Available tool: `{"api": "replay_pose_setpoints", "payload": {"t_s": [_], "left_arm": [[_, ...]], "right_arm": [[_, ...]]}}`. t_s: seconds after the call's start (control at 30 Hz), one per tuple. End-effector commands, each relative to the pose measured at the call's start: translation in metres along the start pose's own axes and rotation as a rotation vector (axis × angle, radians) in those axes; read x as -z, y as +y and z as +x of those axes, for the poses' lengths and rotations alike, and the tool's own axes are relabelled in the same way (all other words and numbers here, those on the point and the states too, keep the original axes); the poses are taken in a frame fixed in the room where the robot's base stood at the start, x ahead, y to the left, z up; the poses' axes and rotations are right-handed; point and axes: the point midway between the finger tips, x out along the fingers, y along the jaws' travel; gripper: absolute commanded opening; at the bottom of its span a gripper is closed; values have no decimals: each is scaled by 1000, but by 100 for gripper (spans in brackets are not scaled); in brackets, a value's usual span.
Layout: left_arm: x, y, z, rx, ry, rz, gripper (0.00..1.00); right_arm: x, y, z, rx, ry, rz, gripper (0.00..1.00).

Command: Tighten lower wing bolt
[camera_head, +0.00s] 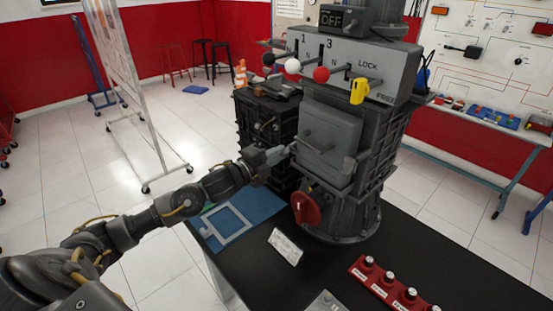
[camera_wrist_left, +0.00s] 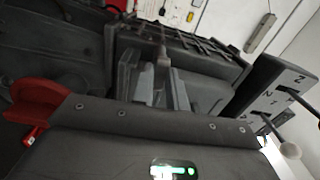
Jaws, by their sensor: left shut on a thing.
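The engine trainer's grey boxy cover (camera_head: 332,128) stands out from the dark finned body. My left arm reaches in from the left, and my left gripper (camera_head: 286,153) is at the lower left edge of this cover. In the left wrist view the left gripper (camera_wrist_left: 166,88) has its fingers close together on a small grey part, apparently the lower wing bolt (camera_wrist_left: 162,50). The fingers hide most of it, so its turn angle cannot be told. My right gripper is not in view.
A red handwheel (camera_head: 305,208) sits low on the trainer, below the gripper. Lever knobs, including a yellow one (camera_head: 358,91), stick out above. A blue mat with a pale frame (camera_head: 232,224), a white card (camera_head: 285,246) and a red rack (camera_head: 385,285) lie on the black table.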

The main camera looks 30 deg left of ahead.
Motion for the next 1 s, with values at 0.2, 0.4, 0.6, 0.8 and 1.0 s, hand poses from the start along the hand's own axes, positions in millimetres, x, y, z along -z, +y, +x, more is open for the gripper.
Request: {"api": "replay_pose_setpoints", "payload": {"t_s": [0.2, 0.4, 0.6, 0.8, 1.0], "left_arm": [[0, 1, 0, -1, 1, 42, 0], [0, 0, 0, -2, 1, 51, 0], [0, 0, 0, -2, 1, 50, 0], [0, 0, 0, -2, 0, 50, 34], [0, 0, 0, -1, 0, 49, 36]], "right_arm": [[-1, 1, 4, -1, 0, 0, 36], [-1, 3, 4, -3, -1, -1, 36], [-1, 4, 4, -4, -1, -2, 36], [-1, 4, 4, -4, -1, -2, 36], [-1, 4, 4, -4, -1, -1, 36]]}}
